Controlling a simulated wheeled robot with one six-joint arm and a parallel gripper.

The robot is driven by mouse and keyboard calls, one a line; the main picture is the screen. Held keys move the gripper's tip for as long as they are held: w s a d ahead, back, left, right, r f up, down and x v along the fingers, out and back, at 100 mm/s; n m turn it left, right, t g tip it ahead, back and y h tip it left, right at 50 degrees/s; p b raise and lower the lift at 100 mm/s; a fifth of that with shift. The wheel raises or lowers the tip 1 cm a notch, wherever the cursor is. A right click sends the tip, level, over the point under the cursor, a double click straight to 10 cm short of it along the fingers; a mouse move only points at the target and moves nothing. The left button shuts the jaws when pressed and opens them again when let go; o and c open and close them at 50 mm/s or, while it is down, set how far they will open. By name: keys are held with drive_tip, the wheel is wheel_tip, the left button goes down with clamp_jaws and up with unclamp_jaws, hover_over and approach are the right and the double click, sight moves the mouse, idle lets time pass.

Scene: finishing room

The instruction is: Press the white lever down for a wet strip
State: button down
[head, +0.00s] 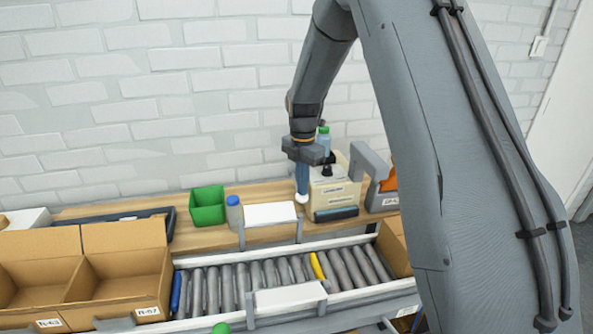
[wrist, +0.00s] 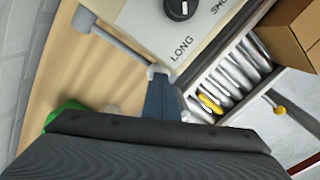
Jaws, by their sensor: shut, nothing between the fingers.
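The cream dispenser machine (head: 343,198) stands on the wooden bench against the brick wall. In the wrist view its top (wrist: 150,28) carries a black knob and the words LONG and SHORT. The pale lever (wrist: 118,47) sticks out from the machine's side, and its white end (head: 301,198) shows just below my fingertips in the head view. My gripper (head: 302,190) points down with its blue-grey fingers together and empty. In the wrist view the fingertips (wrist: 160,78) meet the lever's white end. I cannot tell whether they press on it or sit just above.
A roller conveyor (head: 215,283) with one yellow roller runs in front of the bench. Open cartons (head: 125,275) stand at left. A grey device (head: 375,175) is right of the machine.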

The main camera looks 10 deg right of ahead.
wheel_tip(320, 180, up, 8)
drive_tip(key=w+p, duration=0.2)
drive_tip(key=p, duration=0.1)
drive_tip(key=shift+r+p, duration=0.25)
drive_tip(key=shift+p, duration=0.1)
idle(0.3)
drive_tip(key=shift+w, duration=0.1)
idle(0.7)
wheel_tip(320, 180, up, 5)
drive_tip(key=p, duration=0.2)
drive_tip(key=shift+p, duration=0.35)
drive_tip(key=s+f+m+b, duration=0.5)
drive_tip(key=s+f+m, duration=0.1)
drive_tip(key=s+m, duration=0.6)
drive_tip(key=s+f+m+t+b, duration=0.1)
drive_tip(key=s+f+m+b, duration=0.4)
drive_tip(key=s+m, duration=0.7)
drive_tip(key=s+f, duration=0.1)
drive_tip(key=s, duration=0.4)
drive_tip(key=shift+f, duration=0.2)
